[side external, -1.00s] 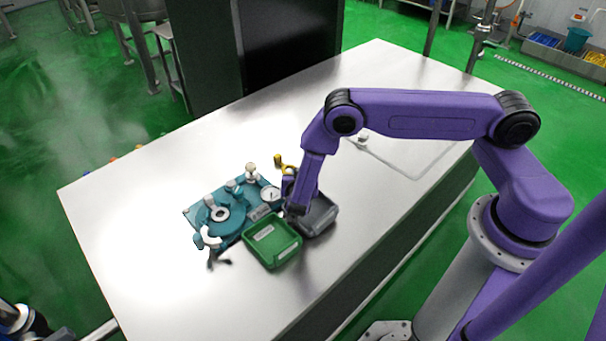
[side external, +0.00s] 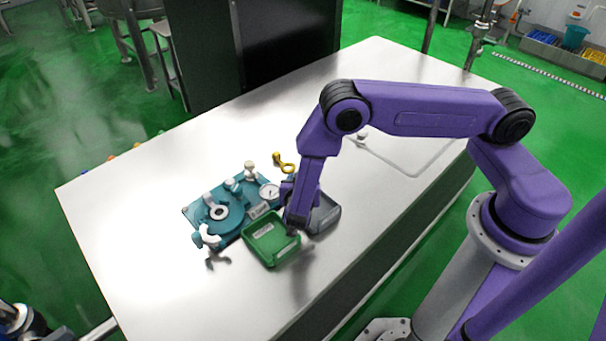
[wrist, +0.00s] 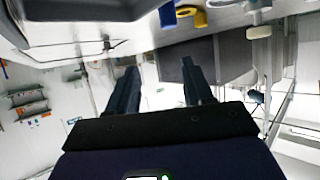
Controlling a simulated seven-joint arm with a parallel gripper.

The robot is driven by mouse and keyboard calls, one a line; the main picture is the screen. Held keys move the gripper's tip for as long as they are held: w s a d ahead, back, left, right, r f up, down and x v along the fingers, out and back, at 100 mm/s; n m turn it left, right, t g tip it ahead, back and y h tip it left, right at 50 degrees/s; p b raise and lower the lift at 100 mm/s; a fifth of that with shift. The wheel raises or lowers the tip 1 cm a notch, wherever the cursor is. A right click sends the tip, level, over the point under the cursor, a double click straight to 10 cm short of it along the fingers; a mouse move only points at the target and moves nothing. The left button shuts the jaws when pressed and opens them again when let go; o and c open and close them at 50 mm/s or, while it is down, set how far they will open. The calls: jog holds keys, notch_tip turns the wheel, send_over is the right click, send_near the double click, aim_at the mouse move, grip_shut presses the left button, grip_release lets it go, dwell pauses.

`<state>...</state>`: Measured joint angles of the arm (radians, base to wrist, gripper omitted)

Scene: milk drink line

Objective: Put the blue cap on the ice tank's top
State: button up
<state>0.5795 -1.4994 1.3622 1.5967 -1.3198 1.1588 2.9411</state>
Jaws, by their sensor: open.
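The teal unit (side external: 245,203) stands on the steel table in the side view. Its round teal tank (side external: 204,220) has a pale ring on top; I take this for the ice tank. I cannot make out the blue cap for sure. A small blue piece (wrist: 167,14) shows beside a yellow part at the top edge of the wrist view, and I cannot tell whether it is the cap. My gripper (side external: 292,230) is low at the right edge of the green tray. Its two fingers are apart and empty in the wrist view (wrist: 160,68).
The green tray (side external: 262,258) stands in front of the unit. A grey tray (side external: 325,214) stands right of it, partly hidden by my gripper. A yellow ring-ended piece (side external: 284,163) lies behind the unit. The table's left and back right are mostly clear.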

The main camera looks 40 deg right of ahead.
jog(key=s+r+n+g+y, duration=0.1)
jog(key=s+r+n+g, duration=0.2)
jog(key=s+r+n, duration=0.35)
jog(key=s+r+n+g+y, duration=0.25)
jog(key=s+r, duration=0.45)
jog(key=r, duration=0.5)
jog(key=s+d+r+n+g+y, duration=0.1)
jog(key=s+r+n+y, duration=0.2)
jog(key=s+n, duration=0.3)
jog(key=s+d+r+n+g+y, duration=0.2)
jog(key=s+r+n+y, duration=0.1)
jog(key=s+n, duration=0.4)
jog(key=s+r, duration=0.1)
jog(key=s, duration=0.1)
jog(key=shift+s+d+r, duration=0.2)
jog(key=shift+s+r, duration=0.15)
jog(key=shift+r, duration=0.05)
